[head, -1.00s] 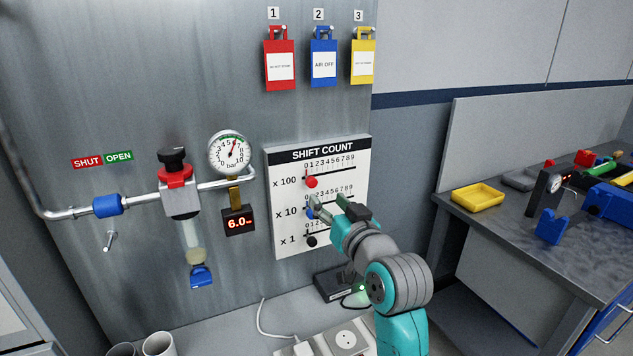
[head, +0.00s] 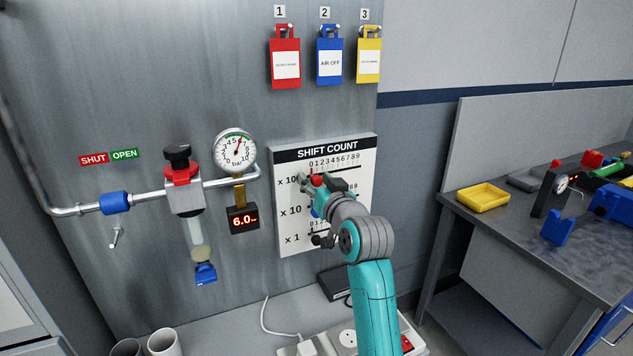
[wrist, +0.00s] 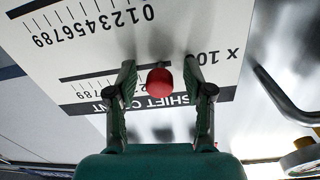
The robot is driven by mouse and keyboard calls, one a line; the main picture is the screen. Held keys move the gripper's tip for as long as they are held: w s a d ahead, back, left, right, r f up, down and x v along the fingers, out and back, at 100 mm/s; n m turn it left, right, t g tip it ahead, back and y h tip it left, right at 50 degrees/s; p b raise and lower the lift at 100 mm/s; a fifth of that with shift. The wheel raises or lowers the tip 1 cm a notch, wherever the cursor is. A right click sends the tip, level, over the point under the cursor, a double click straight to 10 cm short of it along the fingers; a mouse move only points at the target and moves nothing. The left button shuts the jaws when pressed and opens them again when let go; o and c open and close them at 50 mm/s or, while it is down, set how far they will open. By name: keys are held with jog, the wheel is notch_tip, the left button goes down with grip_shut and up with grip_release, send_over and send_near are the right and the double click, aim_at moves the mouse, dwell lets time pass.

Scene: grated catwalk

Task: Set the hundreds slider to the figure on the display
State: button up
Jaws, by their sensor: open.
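The SHIFT COUNT board (head: 283,222) hangs on the metal wall with three slider rows. The red knob (head: 317,181) of the x 100 row is near the left, low end of its scale. In the head view my gripper (head: 321,186) is in front of it and hides part of the row. In the wrist view, which is upside down, the red knob (wrist: 159,83) is between the two open fingers, with gaps on both sides. The digital display (head: 243,219) under the round gauge (head: 236,150) reads 6.0.
The blue knob (head: 315,212) of the x 10 row is partly hidden just below my gripper. The black knob (head: 316,240) of the x 1 row is lower. A valve (head: 184,190) and pipe are left of the board. A bench with a yellow tray (head: 483,198) stands right.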

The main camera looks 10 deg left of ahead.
grip_shut()
jog(key=shift+w+d, duration=0.4)
jog(key=shift+d, duration=0.15)
grip_release()
jog(key=v, duration=1.2)
